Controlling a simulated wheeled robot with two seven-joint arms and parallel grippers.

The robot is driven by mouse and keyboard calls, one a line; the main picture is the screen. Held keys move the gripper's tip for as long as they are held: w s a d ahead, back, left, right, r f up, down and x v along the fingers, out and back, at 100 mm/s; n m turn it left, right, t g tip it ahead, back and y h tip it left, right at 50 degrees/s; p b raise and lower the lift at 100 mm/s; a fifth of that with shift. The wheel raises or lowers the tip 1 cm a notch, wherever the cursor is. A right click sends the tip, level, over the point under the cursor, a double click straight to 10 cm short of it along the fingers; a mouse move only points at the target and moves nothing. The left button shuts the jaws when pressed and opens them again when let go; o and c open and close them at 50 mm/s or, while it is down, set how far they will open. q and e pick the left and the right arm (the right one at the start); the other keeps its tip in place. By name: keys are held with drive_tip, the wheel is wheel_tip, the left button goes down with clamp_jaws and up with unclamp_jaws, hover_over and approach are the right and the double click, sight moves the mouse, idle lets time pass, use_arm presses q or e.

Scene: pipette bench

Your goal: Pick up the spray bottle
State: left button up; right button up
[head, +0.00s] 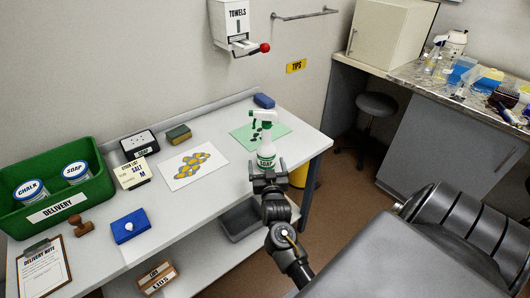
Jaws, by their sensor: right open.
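The spray bottle (266,146) is white with a green and white spray head and a dark-lettered label. It stands upright near the front right of the white table, by a green sheet (247,136). My right gripper (268,174) is at the table's front edge, just on the near side of the bottle's base. It is open, and it hides the lowest part of the bottle. I cannot tell whether its fingers touch the bottle. My left gripper is not in view.
The white table (215,195) also holds a blue sponge (264,101), a green-yellow sponge (178,134), a patterned sheet (193,164), a blue pad (130,226) and a green delivery crate (95,199). A towel dispenser (237,28) hangs above. A grey bin (240,219) sits below.

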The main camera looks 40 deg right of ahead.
sight(267, 131)
drive_tip(key=shift+x, duration=1.15)
drive_tip(key=shift+w+d, duration=0.1)
drive_tip(key=shift+d, duration=0.3)
drive_tip(key=p+x, duration=0.1)
drive_tip(key=x, duration=0.2)
drive_tip(key=shift+w+d+f+p, duration=0.1)
drive_tip(key=shift+w+d+p, duration=0.05)
drive_tip(key=shift+d+p, duration=0.15)
drive_tip(key=shift+w+d+f, duration=0.1)
drive_tip(key=shift+w+d, duration=0.1)
drive_tip(key=shift+w, duration=0.25)
drive_tip(key=c, duration=1.6)
wheel_tip(267, 131, up, 10)
drive_tip(key=shift+r+b, duration=0.15)
drive_tip(key=shift+b, duration=0.2)
drive_tip(key=shift+c, duration=0.2)
